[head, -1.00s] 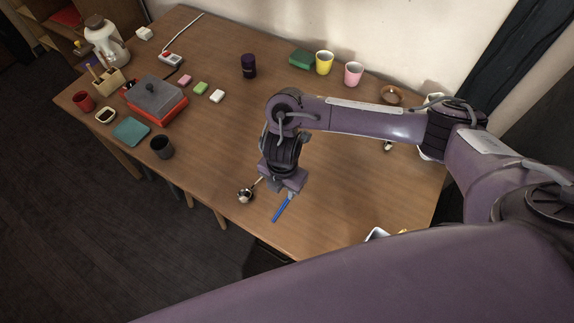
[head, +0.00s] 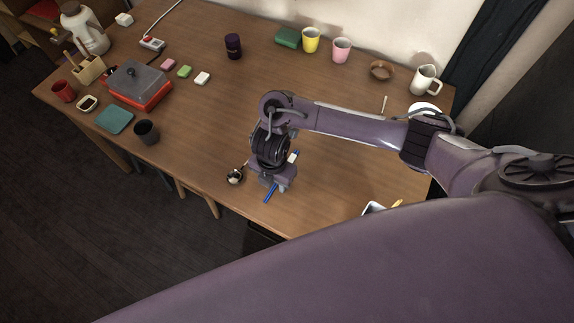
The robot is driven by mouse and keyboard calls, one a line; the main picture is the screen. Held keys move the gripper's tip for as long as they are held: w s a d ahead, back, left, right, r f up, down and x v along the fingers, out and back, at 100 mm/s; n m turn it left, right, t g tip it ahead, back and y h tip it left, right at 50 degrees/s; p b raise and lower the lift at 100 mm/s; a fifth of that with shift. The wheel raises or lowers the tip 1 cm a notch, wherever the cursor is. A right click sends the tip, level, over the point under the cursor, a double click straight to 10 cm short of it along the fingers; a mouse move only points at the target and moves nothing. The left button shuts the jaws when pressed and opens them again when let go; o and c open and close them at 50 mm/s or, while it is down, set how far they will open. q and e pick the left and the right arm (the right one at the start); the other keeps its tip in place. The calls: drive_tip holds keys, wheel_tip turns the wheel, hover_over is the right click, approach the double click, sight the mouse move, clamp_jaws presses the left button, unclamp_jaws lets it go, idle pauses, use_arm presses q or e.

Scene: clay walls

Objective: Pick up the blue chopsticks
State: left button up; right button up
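The blue chopsticks (head: 271,192) lie near the front edge of the wooden table. Their lower end shows below my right gripper, and a bit of blue shows past its upper right side. The middle is hidden by the gripper. My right gripper (head: 279,187) points down right over the chopsticks, its fingertips low and close to them. The wrist covers most of the fingers, so I cannot see whether they are apart or closed. My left gripper is out of the picture.
A metal ladle (head: 235,177) lies just left of the gripper. Yellow (head: 311,39) and pink (head: 341,50) cups stand behind. The table's middle is clear.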

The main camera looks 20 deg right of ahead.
drive_tip(key=shift+f, duration=0.1)
clamp_jaws()
idle(0.4)
